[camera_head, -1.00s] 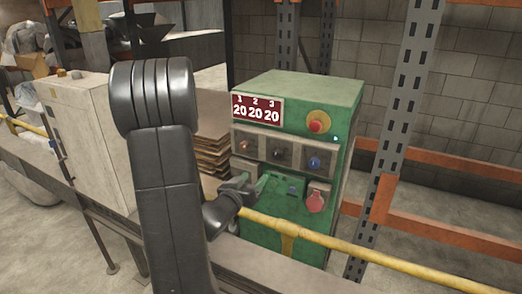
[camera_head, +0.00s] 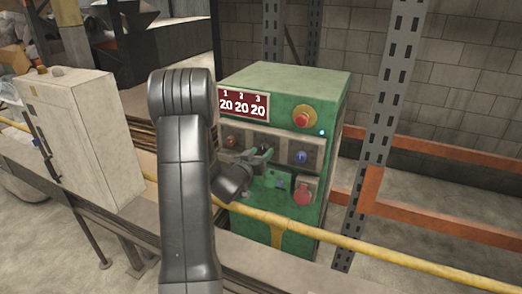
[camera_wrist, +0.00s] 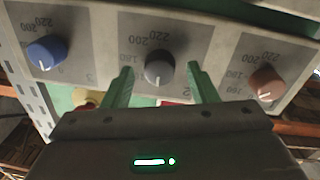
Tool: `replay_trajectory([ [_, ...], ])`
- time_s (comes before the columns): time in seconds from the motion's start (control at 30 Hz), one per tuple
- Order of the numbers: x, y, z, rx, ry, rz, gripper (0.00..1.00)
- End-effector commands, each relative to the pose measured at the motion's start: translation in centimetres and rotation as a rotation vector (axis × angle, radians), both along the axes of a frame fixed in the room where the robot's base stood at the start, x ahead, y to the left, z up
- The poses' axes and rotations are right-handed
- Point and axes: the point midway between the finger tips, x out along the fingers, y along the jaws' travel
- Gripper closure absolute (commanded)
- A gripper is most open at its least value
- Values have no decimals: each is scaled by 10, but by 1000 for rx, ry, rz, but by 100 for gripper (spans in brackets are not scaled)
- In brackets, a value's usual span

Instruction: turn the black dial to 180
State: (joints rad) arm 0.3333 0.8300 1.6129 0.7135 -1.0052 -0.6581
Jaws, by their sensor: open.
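The green control box (camera_head: 290,85) stands behind the yellow rail. Its display (camera_head: 243,104) reads 20 under each of 1, 2 and 3. In the wrist view the black dial (camera_wrist: 159,72) looks dark grey, is in the middle of the panel, and its white mark points down in the picture. Printed numbers including 180, 200 and 220 stand beside it. My gripper (camera_wrist: 160,66) is open, with one green finger on each side of the dial; contact cannot be told. In the head view my gripper (camera_head: 262,154) is at the panel and hides the black dial.
The blue dial (camera_head: 301,157) and orange dial (camera_head: 231,140) flank the middle one. A red button (camera_head: 302,118) is above, a red socket (camera_head: 303,192) below. The yellow rail (camera_head: 335,240) crosses in front. A metal rack post (camera_head: 385,130) stands to the right.

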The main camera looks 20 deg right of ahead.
Motion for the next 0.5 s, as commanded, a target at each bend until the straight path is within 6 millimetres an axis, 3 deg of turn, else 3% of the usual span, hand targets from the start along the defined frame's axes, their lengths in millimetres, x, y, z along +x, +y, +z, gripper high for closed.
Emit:
replay_trajectory([
  [0.37,4,-6,-1,1,1,0,47],
  [0.5,4,-6,0,0,0,0,71],
])
